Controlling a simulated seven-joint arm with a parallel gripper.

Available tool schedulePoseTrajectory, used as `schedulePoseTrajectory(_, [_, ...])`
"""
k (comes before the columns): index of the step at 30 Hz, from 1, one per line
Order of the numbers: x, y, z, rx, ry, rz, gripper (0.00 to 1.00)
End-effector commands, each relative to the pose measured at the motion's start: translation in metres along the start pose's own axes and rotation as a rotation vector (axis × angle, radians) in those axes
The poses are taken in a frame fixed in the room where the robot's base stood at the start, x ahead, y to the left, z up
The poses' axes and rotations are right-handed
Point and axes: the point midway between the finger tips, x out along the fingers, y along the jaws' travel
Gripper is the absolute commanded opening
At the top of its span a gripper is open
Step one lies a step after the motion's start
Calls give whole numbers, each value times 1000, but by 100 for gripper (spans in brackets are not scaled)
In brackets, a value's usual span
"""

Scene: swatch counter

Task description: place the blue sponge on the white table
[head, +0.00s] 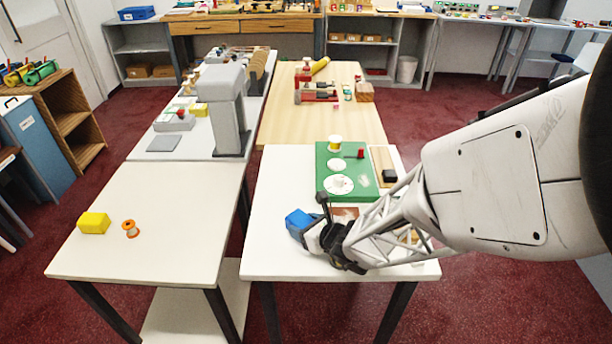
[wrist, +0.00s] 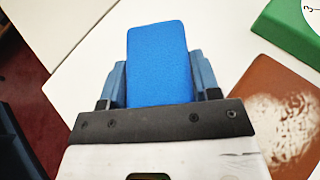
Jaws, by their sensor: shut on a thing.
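The blue sponge (head: 298,221) is held in my gripper (head: 311,229) at the left part of the white table (head: 280,262). In the wrist view the sponge (wrist: 158,55) stands out between the two fingers of my gripper (wrist: 160,84), one on each side of it. The white table (wrist: 85,60) shows behind and around it. I cannot tell whether the sponge touches the tabletop. My arm hides part of the table's right side.
A green board (head: 325,190) with white discs and a brown, white-smeared tile (wrist: 287,112) lie right of the sponge. A separate cream table (head: 150,250) at left holds a yellow block (head: 94,223) and an orange spool (head: 131,229). The white table's front left is clear.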

Motion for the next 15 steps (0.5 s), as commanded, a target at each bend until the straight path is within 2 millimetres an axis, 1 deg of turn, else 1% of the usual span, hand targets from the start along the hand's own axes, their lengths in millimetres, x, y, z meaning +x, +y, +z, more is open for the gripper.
schedulePoseTrajectory(3, [2, 0, -6, 1, 0, -1, 34])
schedulePoseTrajectory(15, [3, 0, -8, 0, 0, 0, 34])
